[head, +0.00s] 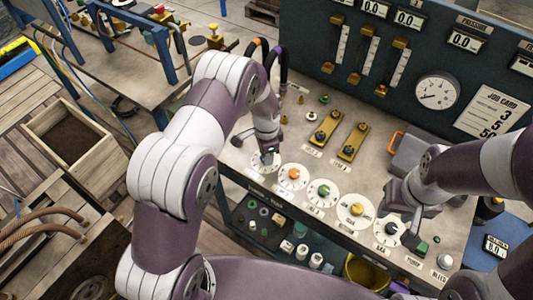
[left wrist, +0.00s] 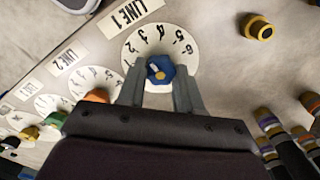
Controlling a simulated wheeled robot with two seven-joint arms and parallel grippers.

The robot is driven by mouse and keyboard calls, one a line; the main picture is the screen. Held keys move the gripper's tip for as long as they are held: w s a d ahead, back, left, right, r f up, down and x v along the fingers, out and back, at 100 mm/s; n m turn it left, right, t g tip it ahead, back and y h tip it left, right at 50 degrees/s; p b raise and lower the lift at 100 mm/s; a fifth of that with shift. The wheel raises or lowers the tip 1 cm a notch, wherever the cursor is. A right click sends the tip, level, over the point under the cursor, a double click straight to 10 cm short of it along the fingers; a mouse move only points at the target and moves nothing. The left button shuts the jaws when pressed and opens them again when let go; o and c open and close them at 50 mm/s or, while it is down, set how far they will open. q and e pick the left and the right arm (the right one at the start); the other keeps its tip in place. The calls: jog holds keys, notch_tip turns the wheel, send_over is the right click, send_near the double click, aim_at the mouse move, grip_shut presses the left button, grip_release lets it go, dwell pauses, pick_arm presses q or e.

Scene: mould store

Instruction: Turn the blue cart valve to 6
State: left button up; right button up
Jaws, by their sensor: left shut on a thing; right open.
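The blue valve knob (left wrist: 159,70) sits in the middle of a white numbered dial (left wrist: 133,50) labelled LINE 1 in the left wrist view. A small pale mark shows on the knob's top; which number it points at is hard to tell. My left gripper (left wrist: 158,88) is shut on the blue knob, one finger on each side. In the head view my left gripper (head: 268,153) comes down from above onto the leftmost dial and mostly hides the knob. My right gripper (head: 411,232) is open over the right part of the bench, beside a dial with a black knob (head: 391,229).
Dials with orange (head: 294,174), green (head: 323,192) and yellow (head: 357,209) knobs run in a row to the right of the blue one. Two brass plates with black knobs (head: 321,136) stand behind. A dark gauge panel (head: 410,60) rises at the back.

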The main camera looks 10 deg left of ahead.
pick_arm(q)
jog(key=m, duration=0.4)
jog(key=shift+b, duration=0.35)
jog(key=m, duration=0.6)
jog(key=shift+w+r+b, duration=0.1)
jog(key=shift+r+b, duration=0.05)
jog(key=shift+b, duration=0.15)
jog(key=m, duration=0.4)
jog(key=shift+r+m, duration=0.1)
jog(key=shift+m, duration=2.3)
jog(key=shift+b, duration=0.3)
jog(key=o, duration=1)
jog(key=shift+o, duration=0.2)
jog(key=shift+a, duration=0.1)
